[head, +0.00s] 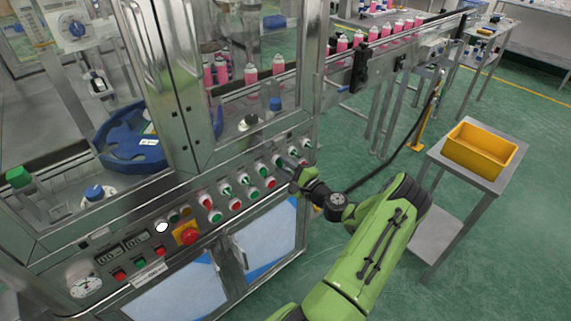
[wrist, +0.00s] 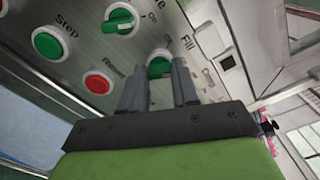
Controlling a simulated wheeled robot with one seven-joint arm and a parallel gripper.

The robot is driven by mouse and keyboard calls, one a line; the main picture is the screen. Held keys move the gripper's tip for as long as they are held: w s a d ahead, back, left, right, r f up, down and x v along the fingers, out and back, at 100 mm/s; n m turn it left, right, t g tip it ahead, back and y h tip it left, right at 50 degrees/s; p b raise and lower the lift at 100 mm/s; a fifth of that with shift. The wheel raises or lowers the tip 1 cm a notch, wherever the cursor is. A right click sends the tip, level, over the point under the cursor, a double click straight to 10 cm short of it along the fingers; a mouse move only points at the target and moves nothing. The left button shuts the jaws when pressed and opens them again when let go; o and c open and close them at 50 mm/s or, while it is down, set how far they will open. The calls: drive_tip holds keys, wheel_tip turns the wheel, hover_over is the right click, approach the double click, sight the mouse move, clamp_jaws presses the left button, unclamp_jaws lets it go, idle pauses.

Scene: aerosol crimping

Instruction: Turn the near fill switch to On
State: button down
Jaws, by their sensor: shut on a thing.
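The fill switch is a green rotary knob (wrist: 159,63) on a pale round base, beside the printed word "Fill" on the metal panel in the wrist view. My gripper (wrist: 157,75) has its two grey fingers on either side of this knob, shut on it. The fingers hide part of the knob, and I cannot tell its exact angle. In the head view, my gripper (head: 288,164) reaches the right end of the machine's control panel (head: 245,212) and covers the switch there.
Another green switch (wrist: 119,19), a green button (wrist: 47,44) and a red button (wrist: 98,83) sit close by on the panel. A red emergency knob (head: 187,234) is further left. A yellow bin (head: 480,150) stands on a side table to the right.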

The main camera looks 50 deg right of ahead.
drive_tip(key=shift+f+m, duration=0.1)
drive_tip(key=shift+m, duration=0.4)
drive_tip(key=c, duration=0.8)
unclamp_jaws()
drive_tip(key=shift+c, duration=0.2)
drive_tip(key=shift+s, duration=0.1)
drive_tip(key=p+v, duration=0.1)
drive_tip(key=v, duration=1.4)
drive_tip(key=shift+s+p, duration=0.35)
drive_tip(key=shift+p, duration=0.05)
